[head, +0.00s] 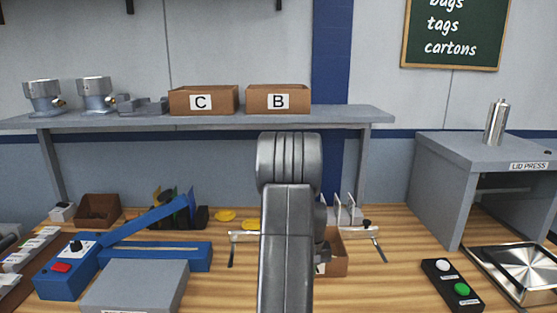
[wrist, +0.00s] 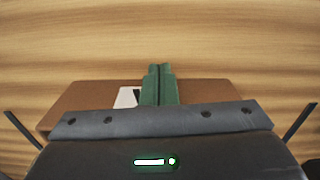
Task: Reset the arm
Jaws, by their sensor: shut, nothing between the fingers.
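My arm (head: 287,220) stands upright in the middle of the head view and hides my gripper there. In the wrist view my gripper (wrist: 160,72) shows as two green fingers pressed together, with nothing between them. A brown carton (wrist: 215,92) with a white label (wrist: 126,98) lies behind the fingers in that view. The bare wood table (wrist: 160,35) fills the area past the fingertips. In the head view a carton (head: 337,262) is partly hidden behind my arm.
A shelf (head: 220,119) at the back holds cartons C (head: 203,101) and B (head: 278,100) and metal housings (head: 96,95). A blue sealer (head: 150,250) is at left. The lid press (head: 480,175), a button box (head: 452,286) and a metal tray (head: 518,270) are at right.

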